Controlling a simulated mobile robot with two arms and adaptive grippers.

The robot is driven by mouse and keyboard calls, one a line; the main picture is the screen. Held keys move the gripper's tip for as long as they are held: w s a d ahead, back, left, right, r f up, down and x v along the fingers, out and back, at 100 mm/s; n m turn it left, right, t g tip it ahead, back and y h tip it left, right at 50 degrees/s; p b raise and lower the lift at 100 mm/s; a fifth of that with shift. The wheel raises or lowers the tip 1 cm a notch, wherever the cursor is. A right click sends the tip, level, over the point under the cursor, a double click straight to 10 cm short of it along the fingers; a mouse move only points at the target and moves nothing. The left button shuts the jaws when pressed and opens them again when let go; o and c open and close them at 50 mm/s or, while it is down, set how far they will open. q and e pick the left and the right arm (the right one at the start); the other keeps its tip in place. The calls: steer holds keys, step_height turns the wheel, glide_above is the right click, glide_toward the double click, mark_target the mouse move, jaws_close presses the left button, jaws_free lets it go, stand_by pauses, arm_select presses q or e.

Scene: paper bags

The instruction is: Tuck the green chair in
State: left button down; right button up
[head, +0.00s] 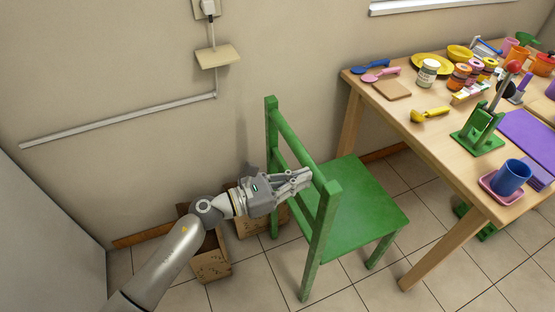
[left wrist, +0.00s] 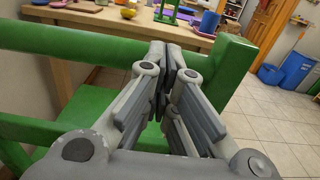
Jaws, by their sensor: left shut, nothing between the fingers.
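The green chair (head: 352,207) stands on the tiled floor left of the wooden table (head: 420,137), its backrest toward my left arm. Its seat is turned toward the table, and a gap of floor shows between the two. My left gripper (head: 304,178) is shut and empty, at the backrest's top rail near its nearer post. In the left wrist view the closed fingertips (left wrist: 167,62) lie over or against the green top rail (left wrist: 75,43); I cannot tell whether they touch. My right gripper is out of view.
Brown paper bags (head: 209,257) stand on the floor by the wall, behind my left forearm. The table holds a blue cup (head: 509,177), a green press (head: 478,130), plates, jars and scoops. Tiled floor is free in front of the chair and table.

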arm_select(q)
steer(key=b+x, duration=0.1)
steer(key=x, duration=0.6)
steer(key=shift+b, duration=0.35)
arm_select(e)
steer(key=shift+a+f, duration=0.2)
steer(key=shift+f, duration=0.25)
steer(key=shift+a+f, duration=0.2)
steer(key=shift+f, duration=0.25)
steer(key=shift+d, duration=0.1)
